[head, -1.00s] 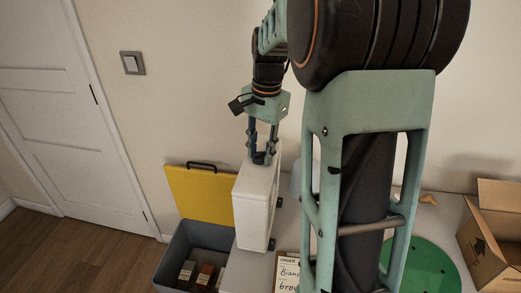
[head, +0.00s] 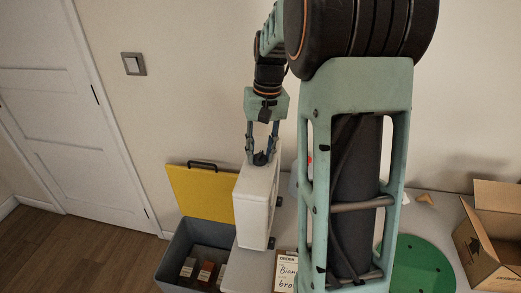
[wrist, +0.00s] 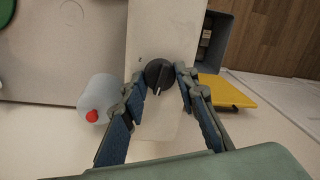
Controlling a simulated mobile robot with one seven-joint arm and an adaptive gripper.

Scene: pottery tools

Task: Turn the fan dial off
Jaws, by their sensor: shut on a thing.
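The fan is a white upright box (head: 251,206) on the table, and its pale top (wrist: 163,32) shows in the wrist view. A round black dial (wrist: 159,73) with a light pointer mark sits on that top. The mark points toward the lower edge of the wrist view. My gripper (head: 262,158) is over the fan's top, pointing down. In the wrist view its two fingertips (wrist: 160,79) are on either side of the dial, shut on it. In the head view the fingers partly hide the dial.
A grey bin (head: 171,270) with several small boxes and a yellow lid (head: 200,193) stands left of the fan. A pale container with a red tip (wrist: 97,94) is beside the fan. An order card (head: 286,271), a green disc (head: 422,265) and an open cardboard box (head: 491,248) lie rightward.

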